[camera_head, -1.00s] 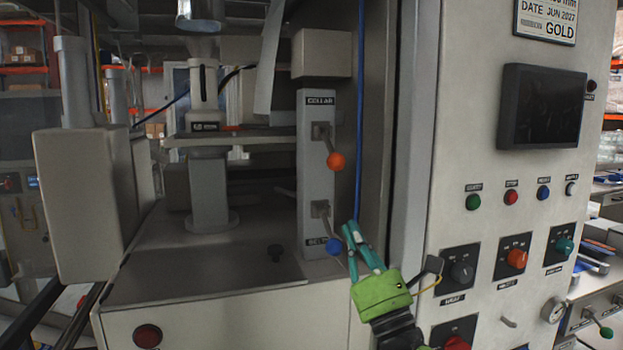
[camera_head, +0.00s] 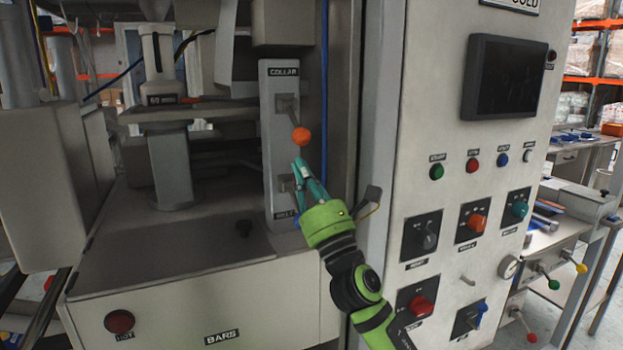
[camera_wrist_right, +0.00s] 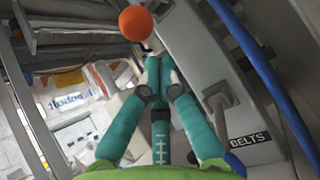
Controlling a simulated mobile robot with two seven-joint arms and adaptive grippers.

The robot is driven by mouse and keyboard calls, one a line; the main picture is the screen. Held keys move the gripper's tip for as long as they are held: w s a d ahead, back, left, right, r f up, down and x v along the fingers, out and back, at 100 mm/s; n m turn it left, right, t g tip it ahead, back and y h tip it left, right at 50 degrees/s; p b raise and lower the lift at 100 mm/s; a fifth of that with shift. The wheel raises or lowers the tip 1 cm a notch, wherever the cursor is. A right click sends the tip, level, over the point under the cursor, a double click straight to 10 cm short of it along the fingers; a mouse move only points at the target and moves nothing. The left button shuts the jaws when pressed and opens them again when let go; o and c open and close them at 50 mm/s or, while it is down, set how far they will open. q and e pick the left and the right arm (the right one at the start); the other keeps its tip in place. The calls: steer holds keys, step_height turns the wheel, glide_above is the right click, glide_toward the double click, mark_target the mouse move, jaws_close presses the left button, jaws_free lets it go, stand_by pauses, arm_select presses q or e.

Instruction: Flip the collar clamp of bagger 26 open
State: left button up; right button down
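The collar lever has an orange ball knob (camera_head: 301,137) that hangs down and right from its pivot, under the COLLAR label (camera_head: 284,72) on a grey post (camera_head: 276,150). My right gripper (camera_head: 299,165), green with teal fingers, is just below the knob, its fingers pointing up. In the right wrist view the orange knob (camera_wrist_right: 137,23) is beyond and slightly left of the fingertips (camera_wrist_right: 160,68), which are together with nothing between them. They look apart from the knob. The clamp itself cannot be clearly made out. My left gripper is not in view.
The lower lever, labelled BELTS (camera_wrist_right: 249,139), is partly hidden behind my right gripper. A blue cable (camera_head: 324,90) hangs right of the post. A control cabinet with a dark screen (camera_head: 506,77) and several knobs stands at right. A flat deck (camera_head: 170,248) lies left.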

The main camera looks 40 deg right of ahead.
mark_target(296, 125)
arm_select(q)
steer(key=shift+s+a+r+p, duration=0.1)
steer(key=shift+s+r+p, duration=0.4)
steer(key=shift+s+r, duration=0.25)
arm_select(e)
steer(key=x, duration=0.3)
steer(key=shift+w+r, duration=0.2)
